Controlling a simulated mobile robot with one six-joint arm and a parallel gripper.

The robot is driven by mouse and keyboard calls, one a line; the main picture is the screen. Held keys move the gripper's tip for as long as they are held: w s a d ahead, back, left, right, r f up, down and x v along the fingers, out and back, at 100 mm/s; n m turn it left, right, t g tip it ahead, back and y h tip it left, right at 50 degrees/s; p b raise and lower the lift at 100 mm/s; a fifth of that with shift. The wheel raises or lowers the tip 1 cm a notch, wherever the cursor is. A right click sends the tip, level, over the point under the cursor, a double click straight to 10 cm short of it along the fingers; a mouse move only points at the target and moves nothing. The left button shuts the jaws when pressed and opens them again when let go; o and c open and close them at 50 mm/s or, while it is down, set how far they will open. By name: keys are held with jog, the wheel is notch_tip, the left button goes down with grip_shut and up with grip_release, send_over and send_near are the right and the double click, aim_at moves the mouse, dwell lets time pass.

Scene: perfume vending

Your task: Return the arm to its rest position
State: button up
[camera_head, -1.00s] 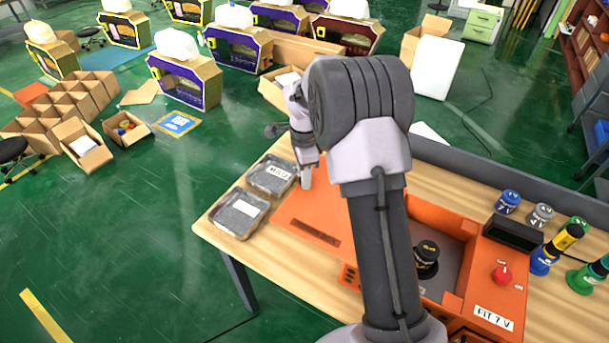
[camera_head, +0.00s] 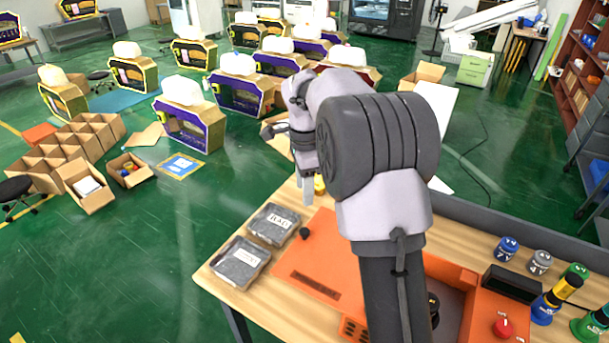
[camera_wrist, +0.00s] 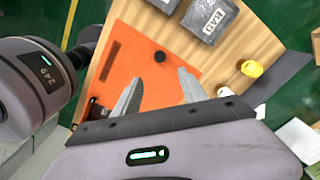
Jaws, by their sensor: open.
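My gripper (camera_head: 303,190) is at the far end of my raised arm in the head view, above the back left part of the wooden table (camera_head: 222,277). In the wrist view its two grey fingers (camera_wrist: 160,90) are spread apart with nothing between them. Below them lies the flat orange panel (camera_wrist: 125,70) of the machine. A small black round piece (camera_wrist: 160,56) is on or beside the panel's edge, apart from the fingers; the head view also shows it (camera_head: 304,233). A yellow object (camera_wrist: 252,68) stands on the table and is partly hidden by my gripper in the head view (camera_head: 319,185).
Two dark trays with white labels, one at the back (camera_head: 274,224) and one in front (camera_head: 240,262), sit at the table's left end. An orange machine (camera_head: 325,283) fills the middle, partly behind my arm. Blue (camera_head: 506,249) and grey (camera_head: 541,262) capped bottles stand at right.

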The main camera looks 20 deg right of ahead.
jog(key=shift+r, duration=1.25)
jog(key=s+a+n+t+b, duration=0.1)
jog(key=s+a+n+b, duration=0.25)
jog(key=s, duration=0.25)
jog(key=s+a+n+t+y+b, duration=0.1)
jog(key=s+a+n+b, duration=0.25)
jog(key=s, duration=0.25)
jog(key=s+a+n+t+b, duration=0.2)
jog(key=s+b, duration=0.2)
jog(key=s, duration=0.2)
jog(key=s+a+f+n+t+y+b, duration=0.1)
jog(key=s+a+f+n+b, duration=0.2)
jog(key=s, duration=0.9)
notch_tip(320, 180, down, 5)
jog(key=n+b, duration=0.1)
jog(key=n, duration=0.2)
jog(key=shift+a+t, duration=0.25)
jog(key=shift+t, duration=0.15)
jog(key=shift+f, duration=0.1)
